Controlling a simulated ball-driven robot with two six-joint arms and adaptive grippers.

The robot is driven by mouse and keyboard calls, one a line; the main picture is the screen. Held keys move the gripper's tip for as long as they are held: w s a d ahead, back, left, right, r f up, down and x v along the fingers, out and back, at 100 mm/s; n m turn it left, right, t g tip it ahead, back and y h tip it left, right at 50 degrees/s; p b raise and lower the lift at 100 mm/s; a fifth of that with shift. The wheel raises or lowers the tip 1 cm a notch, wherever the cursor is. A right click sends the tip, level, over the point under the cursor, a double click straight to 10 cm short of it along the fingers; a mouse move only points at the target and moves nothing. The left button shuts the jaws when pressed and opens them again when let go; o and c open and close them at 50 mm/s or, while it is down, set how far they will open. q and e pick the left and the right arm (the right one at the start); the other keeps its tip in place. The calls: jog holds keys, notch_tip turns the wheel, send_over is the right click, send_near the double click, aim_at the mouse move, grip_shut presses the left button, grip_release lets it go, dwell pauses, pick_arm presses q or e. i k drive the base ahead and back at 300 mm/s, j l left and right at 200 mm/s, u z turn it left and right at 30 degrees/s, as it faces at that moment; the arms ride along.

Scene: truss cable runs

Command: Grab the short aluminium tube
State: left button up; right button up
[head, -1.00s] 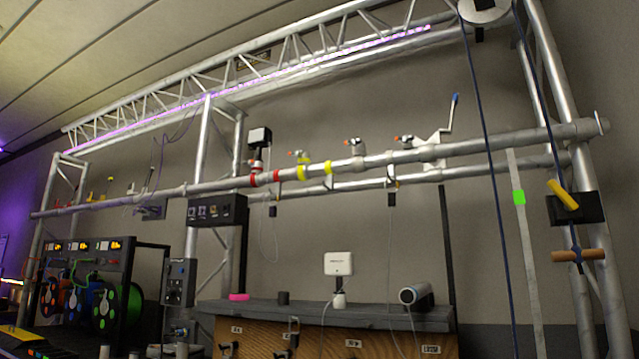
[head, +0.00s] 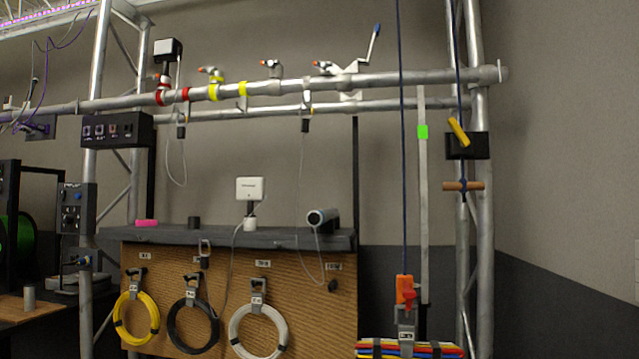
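A short grey metal-looking tube (head: 29,298) stands upright on a wooden-topped table (head: 12,312) at the lower left of the head view. It looks like the short aluminium tube. Nothing touches it from the sides. Neither of my grippers shows in the head view.
An orange hook (head: 406,289) hangs at the right.

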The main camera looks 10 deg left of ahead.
aim_at(314, 218)
jog(key=i+j, duration=0.2)
jog(key=i+j+z, duration=0.1)
jog(key=j, duration=0.3)
jog(key=i+j, duration=0.25)
jog(key=i+j+z, duration=0.15)
jog(key=j, duration=0.25)
jog(key=i+j, duration=0.2)
jog(key=j, duration=0.15)
jog(key=i+j+z, duration=0.1)
jog(key=j, duration=0.25)
